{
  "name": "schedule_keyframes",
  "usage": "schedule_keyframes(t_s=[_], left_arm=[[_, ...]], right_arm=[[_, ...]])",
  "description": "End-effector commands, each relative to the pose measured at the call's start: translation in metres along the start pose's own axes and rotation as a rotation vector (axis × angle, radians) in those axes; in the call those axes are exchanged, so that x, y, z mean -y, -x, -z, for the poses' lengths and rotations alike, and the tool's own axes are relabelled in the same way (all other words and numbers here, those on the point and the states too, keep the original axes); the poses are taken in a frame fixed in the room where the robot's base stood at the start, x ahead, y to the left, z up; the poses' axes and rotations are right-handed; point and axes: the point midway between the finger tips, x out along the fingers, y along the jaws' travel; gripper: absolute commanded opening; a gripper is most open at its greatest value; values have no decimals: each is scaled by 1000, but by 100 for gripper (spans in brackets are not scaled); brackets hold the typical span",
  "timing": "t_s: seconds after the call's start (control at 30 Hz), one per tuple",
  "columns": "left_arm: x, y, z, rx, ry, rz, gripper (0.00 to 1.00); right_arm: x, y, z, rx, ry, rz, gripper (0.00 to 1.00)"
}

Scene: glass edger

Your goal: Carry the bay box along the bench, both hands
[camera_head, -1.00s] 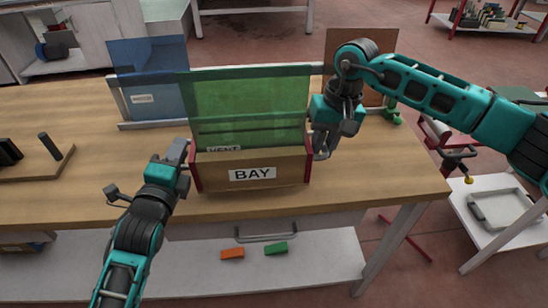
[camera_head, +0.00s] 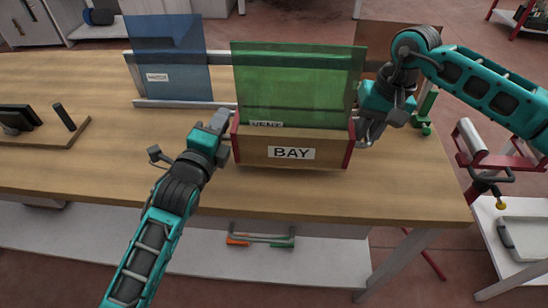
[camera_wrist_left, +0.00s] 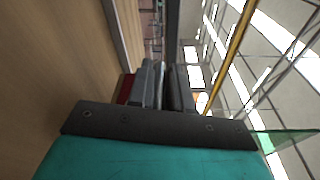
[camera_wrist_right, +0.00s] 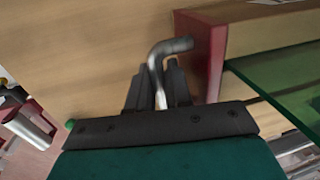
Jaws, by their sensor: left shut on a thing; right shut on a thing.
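The bay box (camera_head: 255,152) is a wooden box with dark red ends and a white "BAY" label on its front. A green see-through pane (camera_head: 298,85) stands upright in it. My left gripper (camera_head: 222,135) is shut on the box's left end; the left wrist view shows its fingers (camera_wrist_left: 163,85) beside a red part. My right gripper (camera_head: 366,130) is shut at the right end; the right wrist view shows its fingers (camera_wrist_right: 160,85) closed on a bent metal handle (camera_wrist_right: 168,48) by the red end. Whether the box touches the bench is hard to tell.
The wooden bench (camera_head: 420,190) has clear room in front of the box and to its right. Behind stand a blue pane (camera_head: 168,60) in a rack and a brown pane (camera_head: 375,38). A dark stand (camera_head: 40,130) lies left. A green item (camera_head: 425,112) is near the right arm.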

Motion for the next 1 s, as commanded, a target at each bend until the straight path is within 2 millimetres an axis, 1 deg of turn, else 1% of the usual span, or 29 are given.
schedule_keyframes(t_s=[0.03,0.63,1.0], left_arm=[[2,0,-2,3,-2,6,0],[2,0,-1,3,-2,6,0],[-8,-1,1,2,-2,6,0]], right_arm=[[0,2,1,-3,-2,0,0],[0,1,1,-3,-1,0,0],[-2,-9,1,-3,-2,0,0]])
